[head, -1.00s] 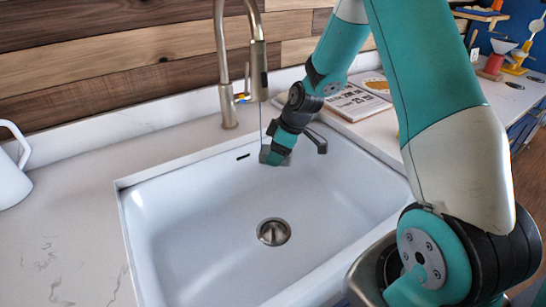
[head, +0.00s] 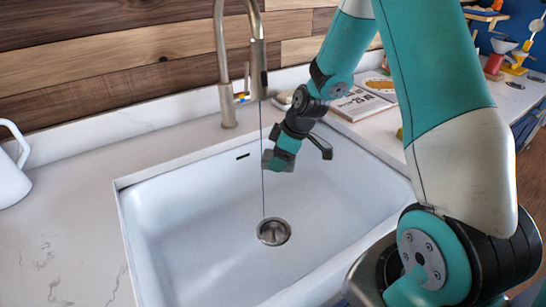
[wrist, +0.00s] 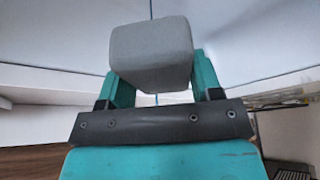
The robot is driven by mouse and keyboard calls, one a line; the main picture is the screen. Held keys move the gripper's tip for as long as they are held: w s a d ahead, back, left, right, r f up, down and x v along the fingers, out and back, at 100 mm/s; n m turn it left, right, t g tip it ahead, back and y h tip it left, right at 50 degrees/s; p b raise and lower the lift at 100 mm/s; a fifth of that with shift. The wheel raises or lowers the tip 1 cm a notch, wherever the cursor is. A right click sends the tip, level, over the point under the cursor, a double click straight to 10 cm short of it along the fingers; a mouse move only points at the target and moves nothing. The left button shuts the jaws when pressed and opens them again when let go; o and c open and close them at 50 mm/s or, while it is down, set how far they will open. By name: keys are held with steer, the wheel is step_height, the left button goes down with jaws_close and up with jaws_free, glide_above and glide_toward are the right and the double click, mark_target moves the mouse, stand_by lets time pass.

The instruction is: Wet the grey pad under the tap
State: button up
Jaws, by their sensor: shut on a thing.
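The grey pad (wrist: 152,52) is a rounded block held between the teal fingers of my gripper (wrist: 158,78) in the wrist view. In the head view my gripper (head: 277,160) hangs over the back of the white sink, with a small part of the pad (head: 267,158) showing at its left end. The brushed-metal tap (head: 258,70) stands behind the sink. A thin stream of water (head: 263,195) falls from it to the drain, passing close by the pad's left edge. I cannot tell whether it touches the pad, or how wet the pad is.
The sink (head: 185,225) is otherwise empty, with a round metal drain (head: 273,231). A white jug (head: 10,172) stands on the left counter. A book (head: 358,103) lies on the counter behind my arm. The left counter front is clear.

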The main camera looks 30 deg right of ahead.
steer(key=shift+s+d+b, duration=0.1)
steer(key=shift+s+d, duration=0.1)
steer(key=shift+s, duration=0.75)
steer(key=shift+s+d+b, duration=0.15)
steer(key=shift+s, duration=0.75)
steer(key=shift+s+d+b, duration=0.1)
steer(key=shift+s+d, duration=0.1)
steer(key=shift+s, duration=0.75)
steer(key=s+d+r+p, duration=0.1)
steer(key=s+r+p, duration=0.1)
steer(key=s+r, duration=0.2)
steer(key=shift+s+p, duration=0.3)
steer(key=shift+s, duration=0.2)
